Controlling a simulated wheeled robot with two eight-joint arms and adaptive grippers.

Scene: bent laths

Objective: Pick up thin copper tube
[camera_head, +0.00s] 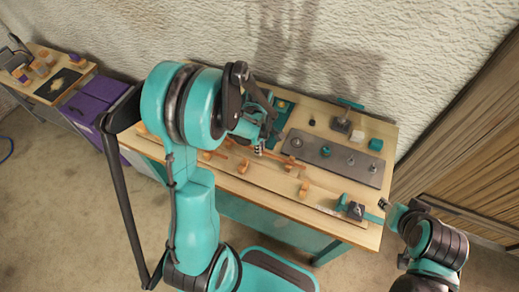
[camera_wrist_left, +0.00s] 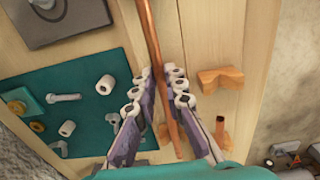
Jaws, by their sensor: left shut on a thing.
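The thin copper tube (camera_wrist_left: 150,30) runs lengthwise through the left wrist view and passes between the fingers of my left gripper (camera_wrist_left: 157,90). My left gripper is shut on it. In the head view, my left gripper (camera_head: 262,145) is over the middle of the table, and part of the tube (camera_head: 283,159) shows to its right.
Orange brackets (camera_wrist_left: 220,78) stand beside the tube. A teal mat (camera_wrist_left: 85,125) with bolts and nuts lies on the other side. A dark grey plate (camera_head: 320,160) with small parts is at the table's right. A vise-like block (camera_head: 355,211) sits near the right front corner.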

